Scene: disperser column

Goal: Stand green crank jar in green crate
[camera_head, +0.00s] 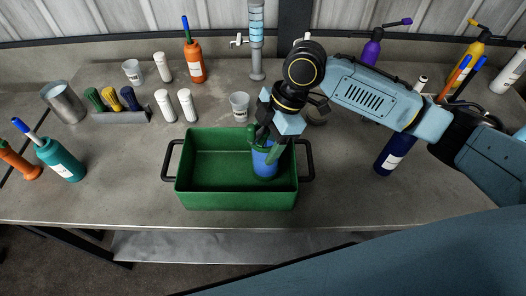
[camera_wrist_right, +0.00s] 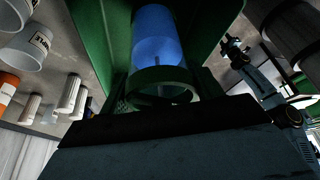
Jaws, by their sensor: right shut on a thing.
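The green crate (camera_head: 205,200) stands on the bench with black handles at its two ends. It is empty apart from the jar at its right end. The green crank jar (camera_head: 264,160) has a blue body and green parts, and is inside the crate's right part. My right gripper (camera_head: 270,142) is shut on the jar from above. In the right wrist view the jar's blue body (camera_wrist_right: 158,40) and green ring (camera_wrist_right: 160,80) show beyond the gripper, with green crate wall around. Whether the jar's base touches the crate floor is hidden. My left gripper is not in view.
A cup (camera_head: 239,105) stands behind the crate. White jars (camera_head: 186,105), a rack of coloured handles (camera_head: 122,115) and a metal can (camera_head: 63,102) are at the left. A teal bottle (camera_head: 62,160) stands left; a dark blue bottle (camera_head: 394,157) stands right. The bench in front is clear.

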